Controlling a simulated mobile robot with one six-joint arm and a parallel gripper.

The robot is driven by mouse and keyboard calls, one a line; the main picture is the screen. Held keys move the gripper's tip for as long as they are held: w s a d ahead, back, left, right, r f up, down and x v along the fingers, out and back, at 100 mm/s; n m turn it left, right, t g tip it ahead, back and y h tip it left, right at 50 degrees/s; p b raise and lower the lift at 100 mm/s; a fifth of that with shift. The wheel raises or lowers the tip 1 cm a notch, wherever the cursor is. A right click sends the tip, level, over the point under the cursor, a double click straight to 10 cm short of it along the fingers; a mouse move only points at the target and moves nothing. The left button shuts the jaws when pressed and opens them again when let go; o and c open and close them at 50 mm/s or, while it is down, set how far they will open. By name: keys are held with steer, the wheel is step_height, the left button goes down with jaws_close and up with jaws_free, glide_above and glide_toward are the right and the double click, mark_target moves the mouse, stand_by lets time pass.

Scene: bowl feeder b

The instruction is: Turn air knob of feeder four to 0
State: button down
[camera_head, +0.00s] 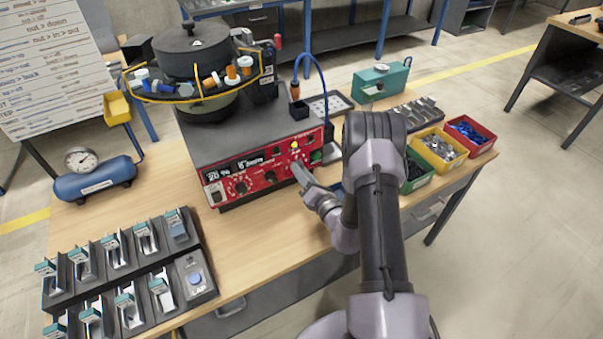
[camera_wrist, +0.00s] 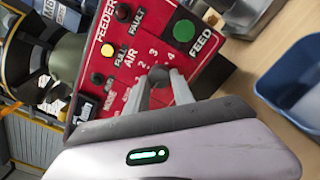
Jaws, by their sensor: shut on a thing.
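The feeder's red control panel (camera_head: 262,184) faces the front of the workbench; the wrist view shows it close and tilted (camera_wrist: 150,27). The panel carries the printed words FEEDER, AIR and FEED. The dark air knob (camera_wrist: 159,73) sits beside the AIR label, with digits such as 3 and 4 around it. My gripper (camera_wrist: 158,88) has its two grey fingers closed on this knob, one on each side. In the head view my gripper (camera_head: 298,172) reaches the panel's right part and hides the knob. The knob's pointer is not readable, and I cannot read the feeder's number.
A green FEED button (camera_wrist: 184,31) and a yellow lamp (camera_wrist: 98,78) are near my fingers. A blue bin (camera_wrist: 295,85) stands on the bench. The bowl (camera_head: 193,55) is on top of the feeder. Colored part bins (camera_head: 437,154) stand right of my arm.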

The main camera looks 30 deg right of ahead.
stand_by(0.4)
steer(key=c, duration=1.1)
jaws_free()
steer(key=s, duration=0.5)
steer(key=s+p, duration=0.1)
steer(key=s, duration=0.5)
steer(key=s+p, duration=0.1)
steer(key=s, duration=0.5)
steer(key=shift+s+d, duration=0.25)
